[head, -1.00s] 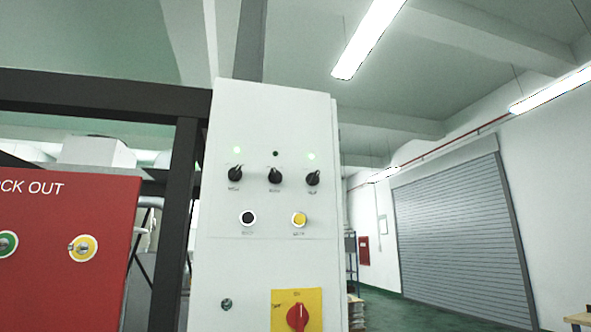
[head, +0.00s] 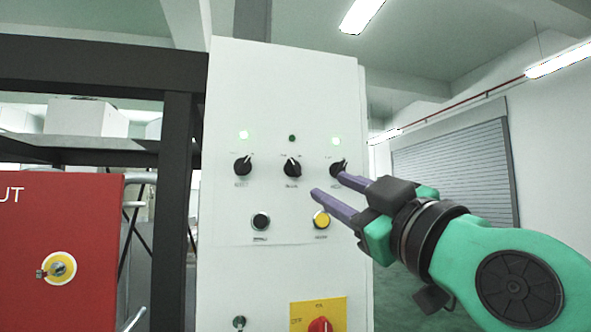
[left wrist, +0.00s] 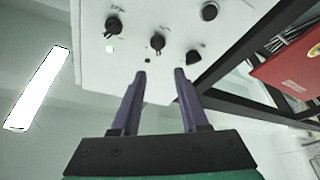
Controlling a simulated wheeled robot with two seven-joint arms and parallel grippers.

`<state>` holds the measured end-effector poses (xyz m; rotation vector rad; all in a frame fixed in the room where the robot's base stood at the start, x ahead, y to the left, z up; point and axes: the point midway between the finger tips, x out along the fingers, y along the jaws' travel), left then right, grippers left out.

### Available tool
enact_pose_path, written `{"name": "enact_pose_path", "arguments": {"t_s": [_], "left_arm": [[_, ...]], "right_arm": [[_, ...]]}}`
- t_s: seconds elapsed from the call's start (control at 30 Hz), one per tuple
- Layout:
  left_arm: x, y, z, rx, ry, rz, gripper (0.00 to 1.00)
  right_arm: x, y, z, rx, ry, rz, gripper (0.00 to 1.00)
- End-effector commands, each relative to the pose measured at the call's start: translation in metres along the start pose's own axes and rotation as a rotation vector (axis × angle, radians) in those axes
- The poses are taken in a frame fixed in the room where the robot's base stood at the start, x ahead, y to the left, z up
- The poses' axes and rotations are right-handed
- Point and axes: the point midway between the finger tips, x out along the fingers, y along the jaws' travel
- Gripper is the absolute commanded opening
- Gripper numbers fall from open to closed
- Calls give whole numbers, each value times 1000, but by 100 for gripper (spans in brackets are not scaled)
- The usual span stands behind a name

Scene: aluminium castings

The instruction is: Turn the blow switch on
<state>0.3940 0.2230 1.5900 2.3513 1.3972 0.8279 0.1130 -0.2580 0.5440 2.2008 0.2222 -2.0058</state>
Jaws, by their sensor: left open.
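The white control panel (head: 230,200) has a row of black rotary switches: left (head: 243,166), middle (head: 292,167) and right (head: 338,167). Their labels are too blurred to read. The middle lamp (head: 292,139) is dark; the left lamp (head: 244,134) and right lamp (head: 336,141) glow green. My left gripper (head: 330,183) is open and empty, its purple fingers reaching in from the right, just below the middle and right switches. One fingertip overlaps the right switch; contact cannot be told. In the left wrist view, the middle switch (left wrist: 158,41) lies beyond the open fingers (left wrist: 160,73). My right gripper is not in view.
Below the switches are a black button (head: 261,221), a yellow button (head: 321,219) and a red knob (head: 319,325) on a yellow plate. A red lock-out box (head: 60,215) and a dark frame post (head: 176,200) stand at the left. A shutter is at the back right.

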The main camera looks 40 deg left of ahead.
Motion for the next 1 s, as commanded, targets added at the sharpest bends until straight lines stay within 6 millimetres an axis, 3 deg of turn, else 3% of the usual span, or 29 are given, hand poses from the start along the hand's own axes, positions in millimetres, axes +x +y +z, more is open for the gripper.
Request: {"name": "enact_pose_path", "arguments": {"t_s": [0.1,0.4,0.57,0.8,0.83,0.93,1.0], "left_arm": [[32,3,-5,6,1,-4,44],[109,4,-4,9,1,-2,44],[127,2,0,9,-1,0,44],[128,1,2,8,-1,2,44],[128,1,2,8,-1,2,40],[128,1,2,8,-1,2,2],[128,1,2,8,-1,2,0]], "right_arm": [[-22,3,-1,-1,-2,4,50],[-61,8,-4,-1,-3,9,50],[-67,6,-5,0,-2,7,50],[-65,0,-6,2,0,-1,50],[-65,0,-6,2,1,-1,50],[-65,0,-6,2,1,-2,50],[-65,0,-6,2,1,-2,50]]}}
